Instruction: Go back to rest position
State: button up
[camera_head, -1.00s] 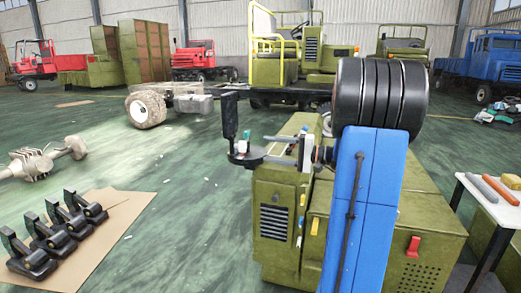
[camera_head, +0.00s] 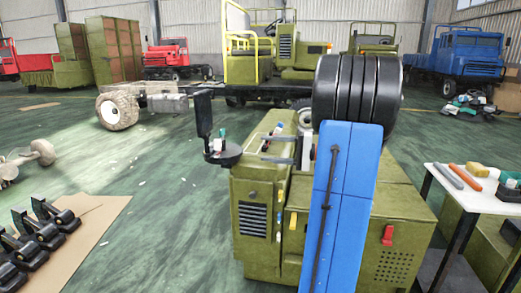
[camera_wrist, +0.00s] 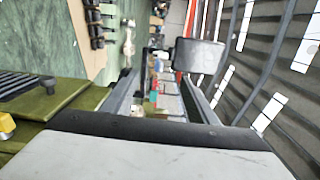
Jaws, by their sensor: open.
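My gripper (camera_head: 264,148) shows in the middle of the head view, left of a blue arm segment. Its two fingers point left, with a gap between them and nothing seen held. The fingers also show in the wrist view (camera_wrist: 167,68), spread apart with a cluttered background seen between them. In the head view the gripper is over the upper part of a green cabinet (camera_head: 257,190). A dark upright bracket with a small round tray (camera_head: 222,153) is left of the fingertips. Part of the gripper body is hidden by the blue segment.
A white table (camera_head: 480,197) with hand tools stands at right. Black pedal-like parts (camera_head: 40,235) lie on a brown sheet (camera_head: 90,232) at lower left. A truck chassis with a wheel (camera_head: 118,110) is behind. A blue truck (camera_head: 460,52) stands at back right.

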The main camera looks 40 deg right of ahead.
jog(key=s+a+f+n+g, duration=0.1)
jog(key=s+a+f+g, duration=0.15)
jog(key=a, duration=0.55)
jog(key=s+a+f+n+g+h, duration=0.1)
jog(key=a+n+g, duration=0.15)
jog(key=a, duration=0.55)
jog(key=s+a+f+g, duration=0.2)
jog(key=a+g, duration=0.2)
jog(key=a, duration=0.5)
jog(key=s+a+f+n+h, duration=0.3)
jog(key=s+f+h, duration=0.1)
jog(key=s, duration=0.5)
jog(key=s+a+f+n+h, duration=0.3)
jog(key=s+h, duration=0.3)
jog(key=s, duration=0.4)
jog(key=shift+f+n, duration=0.55)
jog(key=shift+f, duration=0.05)
